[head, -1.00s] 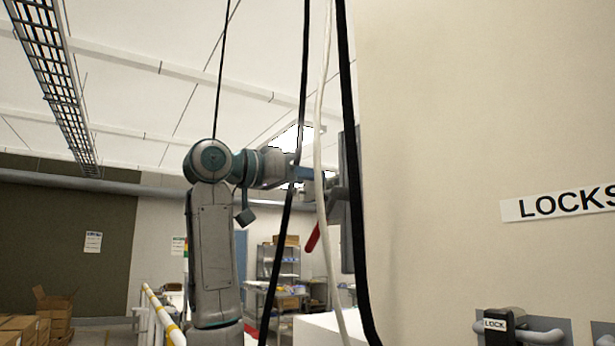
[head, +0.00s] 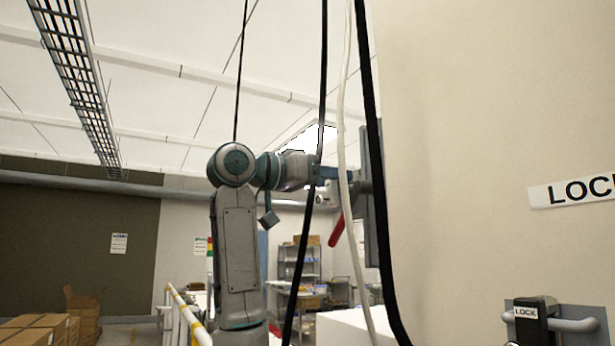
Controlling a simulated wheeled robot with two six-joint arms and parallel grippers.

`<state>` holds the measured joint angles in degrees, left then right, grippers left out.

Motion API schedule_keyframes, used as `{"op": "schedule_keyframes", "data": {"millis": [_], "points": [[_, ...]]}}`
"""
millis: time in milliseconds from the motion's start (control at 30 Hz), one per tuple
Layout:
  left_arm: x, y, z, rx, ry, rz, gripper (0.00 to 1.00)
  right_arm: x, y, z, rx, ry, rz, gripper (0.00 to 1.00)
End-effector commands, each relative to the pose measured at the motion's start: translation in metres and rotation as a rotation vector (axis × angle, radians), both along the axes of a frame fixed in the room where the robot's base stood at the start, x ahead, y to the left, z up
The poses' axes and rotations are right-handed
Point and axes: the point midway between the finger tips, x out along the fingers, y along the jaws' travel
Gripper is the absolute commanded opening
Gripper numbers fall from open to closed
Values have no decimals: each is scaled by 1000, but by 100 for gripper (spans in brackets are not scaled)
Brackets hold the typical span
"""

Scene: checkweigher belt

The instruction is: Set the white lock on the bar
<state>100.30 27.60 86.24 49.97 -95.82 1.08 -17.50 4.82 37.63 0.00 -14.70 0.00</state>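My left arm rises at centre-left, and its gripper (head: 345,182) reaches right to the face of a grey upright panel (head: 376,190). A black lock (head: 527,325) with a white LOCK label sits on a grey bar (head: 572,325) at the lower right, partly cut off. I cannot make out a white lock. My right gripper is not in view.
A cream wall (head: 460,130) fills the right side, with a cut-off LOCKS sign (head: 580,191). Black cables (head: 375,180) and a white cable (head: 344,150) hang before the arm. Yellow-and-white railing (head: 185,312), cardboard boxes (head: 85,312) and a shelf (head: 300,270) stand behind.

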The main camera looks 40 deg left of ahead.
Motion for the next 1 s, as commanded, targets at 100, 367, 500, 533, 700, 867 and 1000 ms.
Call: {"op": "schedule_keyframes", "data": {"millis": [100, 367, 500, 533, 700, 867, 1000], "points": [[-18, 8, -2, 0, -4, 3, 46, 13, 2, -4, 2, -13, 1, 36], [-64, 27, -3, -1, -4, 2, 46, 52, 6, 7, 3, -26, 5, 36], [-84, 35, -3, 0, -3, 2, 46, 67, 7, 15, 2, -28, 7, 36], [-87, 36, -3, 0, -3, 1, 46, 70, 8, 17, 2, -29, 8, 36], [-98, 41, -3, 0, -1, 1, 46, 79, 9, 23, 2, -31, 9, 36], [-101, 41, -2, 0, 0, 0, 46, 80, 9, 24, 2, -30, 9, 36], [-100, 41, -2, 0, -1, 0, 46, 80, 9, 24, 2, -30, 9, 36]]}}
